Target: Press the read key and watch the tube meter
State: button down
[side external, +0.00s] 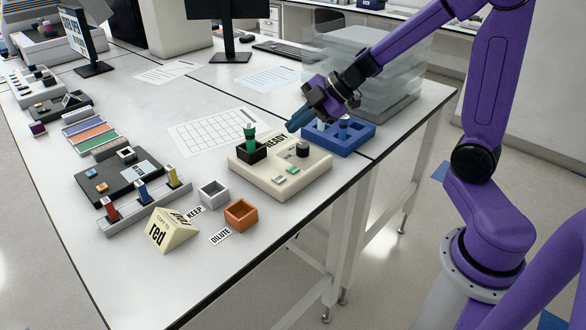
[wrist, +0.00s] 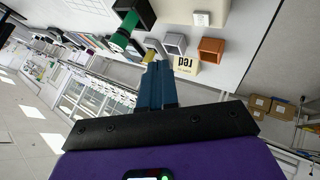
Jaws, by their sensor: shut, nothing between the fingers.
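The tube meter (side external: 262,179) is a beige box marked "READ" on the near table. A green-capped tube (side external: 250,133) stands upright in its black socket (side external: 248,152). On its top are a dark round knob (side external: 302,149), a green key (side external: 292,170) and a grey key (side external: 279,180); I cannot tell which is the read key. My gripper (side external: 292,126) is shut and empty, its blue fingers above the meter's back edge, apart from it. In the wrist view, the shut fingers (wrist: 157,72) show below the green tube (wrist: 125,30) and the meter's edge (wrist: 212,8).
A blue rack (side external: 365,138) with several tubes stands behind the meter. A white bin (side external: 213,194), an orange bin (side external: 240,214) and a "red" sign (side external: 170,232) stand at the front. A gridded sheet (side external: 205,132) lies left of the gripper. Clear stacked boxes (side external: 385,85) stand at the back.

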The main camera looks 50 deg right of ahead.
aim_at(297, 169)
jog(key=shift+f, duration=0.15)
jog(key=shift+f, duration=4.3)
jog(key=shift+f, duration=0.1)
jog(key=shift+f, duration=0.3)
jog(key=shift+f, duration=0.35)
jog(key=shift+r, duration=0.8)
jog(key=shift+r, duration=2.5)
